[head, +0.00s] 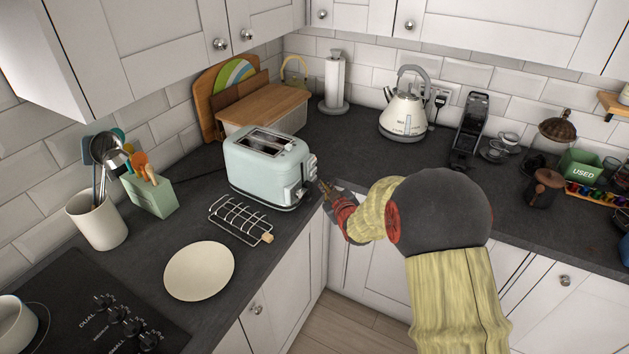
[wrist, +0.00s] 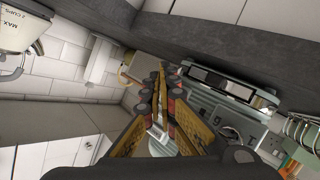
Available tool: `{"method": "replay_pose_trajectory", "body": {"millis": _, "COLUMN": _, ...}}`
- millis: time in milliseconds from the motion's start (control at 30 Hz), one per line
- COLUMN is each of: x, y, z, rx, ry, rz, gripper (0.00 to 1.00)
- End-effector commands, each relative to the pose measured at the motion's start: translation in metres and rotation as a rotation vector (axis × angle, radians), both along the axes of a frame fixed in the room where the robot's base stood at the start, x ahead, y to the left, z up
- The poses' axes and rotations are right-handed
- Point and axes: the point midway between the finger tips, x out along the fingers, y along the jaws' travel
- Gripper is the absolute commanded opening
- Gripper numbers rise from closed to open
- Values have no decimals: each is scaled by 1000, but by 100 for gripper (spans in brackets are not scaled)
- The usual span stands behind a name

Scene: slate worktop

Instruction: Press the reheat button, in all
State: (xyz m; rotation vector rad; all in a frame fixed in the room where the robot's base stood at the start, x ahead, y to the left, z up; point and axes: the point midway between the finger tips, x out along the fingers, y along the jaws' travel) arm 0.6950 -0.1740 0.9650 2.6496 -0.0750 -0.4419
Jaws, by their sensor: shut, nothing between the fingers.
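A pale mint toaster (head: 262,172) stands on the slate worktop, its control end facing right. In the wrist view the toaster (wrist: 262,98) lies on its side in the picture, right of the fingers, with small controls on its end panel (wrist: 215,112). The labels are too small to read, so I cannot tell which is the reheat button. My gripper (head: 323,186) is just right of the toaster's control end, close to it; contact cannot be made out. In the wrist view my gripper (wrist: 161,76) has its fingers together and empty.
A wire toast rack (head: 240,220) and a cream plate (head: 199,271) lie in front of the toaster. A wooden-lidded bread bin (head: 262,108) stands behind it. A kettle (head: 403,112) and paper towel roll (head: 335,82) stand at the back.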

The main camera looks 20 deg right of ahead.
Motion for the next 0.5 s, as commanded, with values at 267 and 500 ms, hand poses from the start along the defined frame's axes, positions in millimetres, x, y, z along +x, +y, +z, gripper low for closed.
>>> {"method": "replay_pose_trajectory", "body": {"millis": 267, "x": 1, "y": 1, "z": 0, "rx": 0, "ry": -1, "rz": 0, "gripper": 0}}
{"method": "replay_pose_trajectory", "body": {"millis": 500, "x": 7, "y": 5, "z": -1, "rx": -1, "ry": 1, "rz": 1, "gripper": 0}}
